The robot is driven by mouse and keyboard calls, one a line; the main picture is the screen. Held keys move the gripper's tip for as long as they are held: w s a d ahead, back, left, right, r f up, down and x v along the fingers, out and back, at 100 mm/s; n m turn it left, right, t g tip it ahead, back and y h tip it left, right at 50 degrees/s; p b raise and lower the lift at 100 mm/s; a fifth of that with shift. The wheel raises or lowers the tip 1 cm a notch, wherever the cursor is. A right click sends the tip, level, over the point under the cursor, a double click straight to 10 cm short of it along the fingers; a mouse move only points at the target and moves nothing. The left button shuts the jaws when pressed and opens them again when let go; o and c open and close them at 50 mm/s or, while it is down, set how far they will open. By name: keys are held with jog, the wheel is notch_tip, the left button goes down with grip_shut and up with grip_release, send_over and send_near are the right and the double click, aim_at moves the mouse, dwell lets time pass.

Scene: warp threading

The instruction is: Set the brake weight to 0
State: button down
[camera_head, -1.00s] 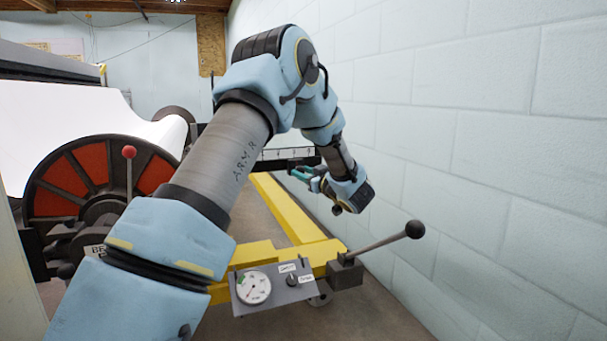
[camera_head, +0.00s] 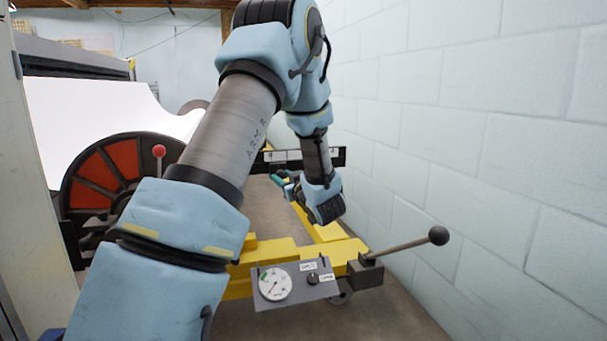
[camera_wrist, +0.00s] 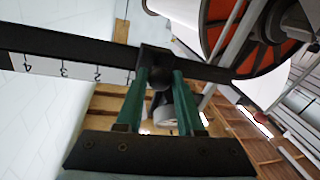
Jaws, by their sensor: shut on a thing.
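A black bar (camera_wrist: 60,50) crosses the wrist view, with a white number strip (camera_wrist: 75,70) reading 4, 3, 2 toward the middle, upside down. A dark block (camera_wrist: 153,58), which looks like the brake weight, sits on the bar on the low side of the 2. My gripper (camera_wrist: 160,78) has its green fingers shut on the round dark knob below this block. The digit at the block is hidden. In the head view the bar (camera_head: 340,158) lies behind my gripper (camera_head: 280,180), and the weight cannot be made out.
A red and black wheel (camera_head: 105,175) with a white roll (camera_head: 90,115) stands left of my arm. A yellow frame (camera_head: 290,250) carries a dial panel (camera_head: 295,284) and a lever with a black knob (camera_head: 438,235). A block wall (camera_head: 480,130) stands close on the right.

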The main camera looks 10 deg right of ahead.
jog(key=shift+s+a+f, duration=0.1)
jog(key=shift+s+a, duration=0.05)
jog(key=shift+a, duration=1)
jog(key=c, duration=0.5)
grip_release()
jog(key=shift+c, duration=0.2)
jog(key=p+v, duration=0.2)
jog(key=v, duration=0.8)
jog(key=shift+s, duration=0.35)
jog(key=shift+w, duration=0.1)
